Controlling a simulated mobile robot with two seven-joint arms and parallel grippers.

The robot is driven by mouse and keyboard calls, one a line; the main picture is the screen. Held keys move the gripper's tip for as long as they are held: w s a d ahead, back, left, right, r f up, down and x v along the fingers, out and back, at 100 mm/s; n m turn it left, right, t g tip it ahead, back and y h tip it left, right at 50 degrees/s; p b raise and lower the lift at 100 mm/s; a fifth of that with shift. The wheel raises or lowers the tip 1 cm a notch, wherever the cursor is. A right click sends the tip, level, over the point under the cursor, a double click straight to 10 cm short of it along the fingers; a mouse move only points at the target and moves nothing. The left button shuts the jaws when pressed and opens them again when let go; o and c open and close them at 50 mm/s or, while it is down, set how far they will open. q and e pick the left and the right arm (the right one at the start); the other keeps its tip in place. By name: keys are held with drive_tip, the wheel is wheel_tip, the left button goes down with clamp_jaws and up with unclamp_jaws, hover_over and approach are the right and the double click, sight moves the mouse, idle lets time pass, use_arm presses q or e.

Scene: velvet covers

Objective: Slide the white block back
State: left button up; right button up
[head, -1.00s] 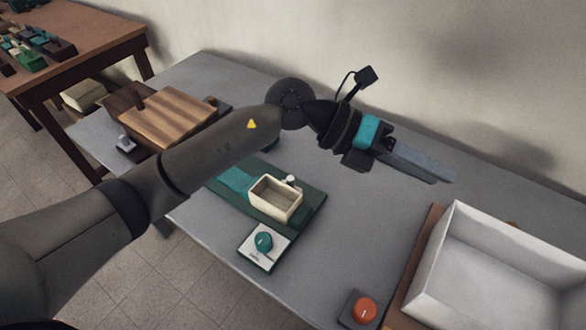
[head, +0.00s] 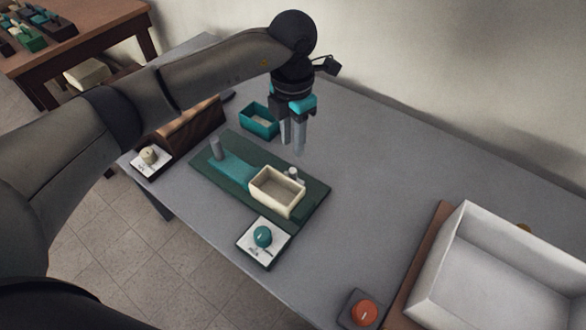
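The white block (head: 262,197) is a cream, open-topped box on a dark green board (head: 312,205). It sits toward the right part of the board, at the right end of a teal strip (head: 232,171). A small light knob (head: 292,173) stands at its back edge. A grey peg (head: 215,148) stands at the board's left end. My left gripper (head: 292,146) points down above and behind the block, apart from it. Its two fingers show a gap with nothing between them. My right gripper is out of view.
A teal open box (head: 258,121) stands behind the board. A teal dial (head: 263,237) is in front, and a cream dial (head: 149,155) is left. A wooden box (head: 190,128) is partly hidden by my arm. An orange button (head: 364,313) and white bin (head: 440,258) are right.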

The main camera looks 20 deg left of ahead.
sight(293, 169)
use_arm(q)
wheel_tip(293, 169, down, 10)
drive_tip(key=shift+f+b, duration=0.15)
drive_tip(key=shift+b, duration=0.6)
clamp_jaws()
idle(1.0)
